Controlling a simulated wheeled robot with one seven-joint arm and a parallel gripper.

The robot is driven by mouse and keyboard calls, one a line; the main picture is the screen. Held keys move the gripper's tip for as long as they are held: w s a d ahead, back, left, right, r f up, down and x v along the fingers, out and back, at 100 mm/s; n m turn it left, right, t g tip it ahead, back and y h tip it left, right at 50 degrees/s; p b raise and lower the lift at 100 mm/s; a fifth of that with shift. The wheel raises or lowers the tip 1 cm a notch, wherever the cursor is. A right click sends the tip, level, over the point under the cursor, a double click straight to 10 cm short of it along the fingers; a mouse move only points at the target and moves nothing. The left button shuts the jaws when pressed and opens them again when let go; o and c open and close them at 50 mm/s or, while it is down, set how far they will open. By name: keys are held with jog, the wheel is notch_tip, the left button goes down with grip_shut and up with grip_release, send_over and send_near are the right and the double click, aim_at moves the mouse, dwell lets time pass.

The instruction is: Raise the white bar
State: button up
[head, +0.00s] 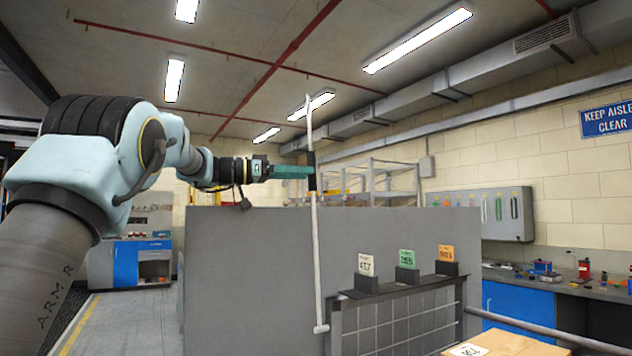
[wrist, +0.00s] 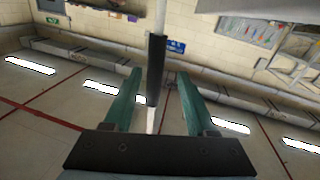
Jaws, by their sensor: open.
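The white bar (head: 317,260) stands nearly upright in the head view, with a short foot at its lower end beside the wire rack. A black sleeve (head: 311,172) wraps its upper part. My gripper (head: 306,172) reaches in from the left at the height of the sleeve. In the wrist view, the white bar (wrist: 162,14) and its black sleeve (wrist: 156,65) show between the two teal fingers of my gripper (wrist: 159,73). The fingers are open, with a visible gap on each side of the sleeve. Whether a finger touches it in depth is unclear.
A grey panel (head: 240,270) stands behind the bar. A wire rack (head: 400,325) with several numbered cards is to its right, with a cardboard box (head: 505,343) at the lower right. A workbench with blue doors (head: 522,303) lines the right wall. Space above the bar's top looks free.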

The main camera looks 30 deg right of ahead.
jog(key=shift+b+v, duration=0.5)
jog(key=shift+v, duration=1.9)
jog(key=shift+s+d, duration=0.1)
